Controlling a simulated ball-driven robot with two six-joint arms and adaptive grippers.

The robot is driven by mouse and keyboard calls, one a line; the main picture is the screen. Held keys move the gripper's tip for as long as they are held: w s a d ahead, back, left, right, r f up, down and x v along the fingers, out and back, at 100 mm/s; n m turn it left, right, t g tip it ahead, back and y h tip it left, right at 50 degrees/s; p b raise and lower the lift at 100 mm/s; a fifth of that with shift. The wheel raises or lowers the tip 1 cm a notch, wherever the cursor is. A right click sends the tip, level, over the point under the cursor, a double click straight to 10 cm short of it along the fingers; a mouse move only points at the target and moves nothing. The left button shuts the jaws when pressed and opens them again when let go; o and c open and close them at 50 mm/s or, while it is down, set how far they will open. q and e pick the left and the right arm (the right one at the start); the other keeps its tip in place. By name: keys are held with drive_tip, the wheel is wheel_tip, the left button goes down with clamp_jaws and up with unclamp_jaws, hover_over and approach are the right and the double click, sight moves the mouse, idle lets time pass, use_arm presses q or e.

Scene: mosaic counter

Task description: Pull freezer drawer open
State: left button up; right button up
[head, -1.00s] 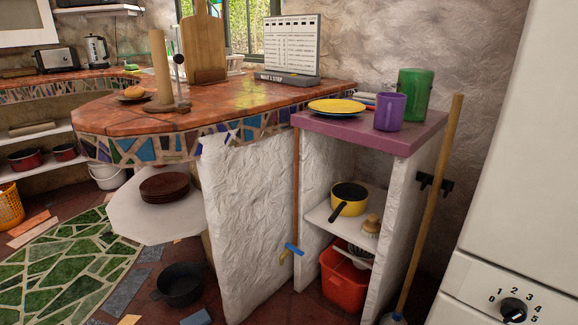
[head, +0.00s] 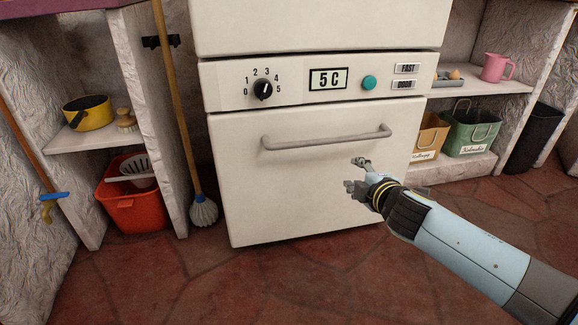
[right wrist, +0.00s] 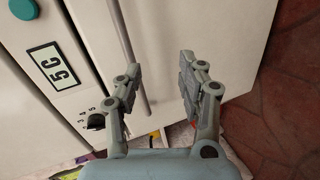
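The white freezer drawer (head: 300,190) is shut, below a control panel in the head view. Its grey bar handle (head: 327,138) runs across its upper part; the handle also shows in the right wrist view (right wrist: 130,50). My right gripper (head: 355,174) is in front of the drawer, below the right part of the handle. In the right wrist view my right gripper (right wrist: 160,80) has its two fingers spread apart with nothing held. My left gripper is not in view.
The control panel (head: 315,83) has a black dial, a display reading 5 C and a green button. A mop (head: 203,210) and a shelf with a red bucket (head: 132,210) stand left. Bins (head: 472,130) stand right. The tiled floor (head: 330,285) in front is clear.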

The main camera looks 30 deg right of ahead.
sight(335, 142)
drive_tip(key=shift+n+t, duration=0.8)
drive_tip(key=w+r, duration=0.1)
drive_tip(key=w, duration=0.1)
drive_tip(key=w+b, duration=0.1)
drive_tip(key=w, duration=0.2)
drive_tip(key=w+r+b, duration=0.1)
drive_tip(key=w, duration=0.2)
drive_tip(key=shift+d+r, duration=0.3)
drive_tip(key=shift+d, duration=0.05)
drive_tip(key=b+x, duration=0.1)
drive_tip(key=x, duration=0.3)
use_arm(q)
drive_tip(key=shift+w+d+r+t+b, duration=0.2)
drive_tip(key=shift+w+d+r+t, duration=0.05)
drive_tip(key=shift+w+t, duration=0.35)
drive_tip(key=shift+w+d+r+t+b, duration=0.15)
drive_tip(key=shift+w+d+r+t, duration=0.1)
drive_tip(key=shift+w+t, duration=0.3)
use_arm(e)
drive_tip(key=shift+w+d+f, duration=0.1)
drive_tip(key=shift+w+d, duration=0.05)
drive_tip(key=shift+w, duration=0.55)
clamp_jaws()
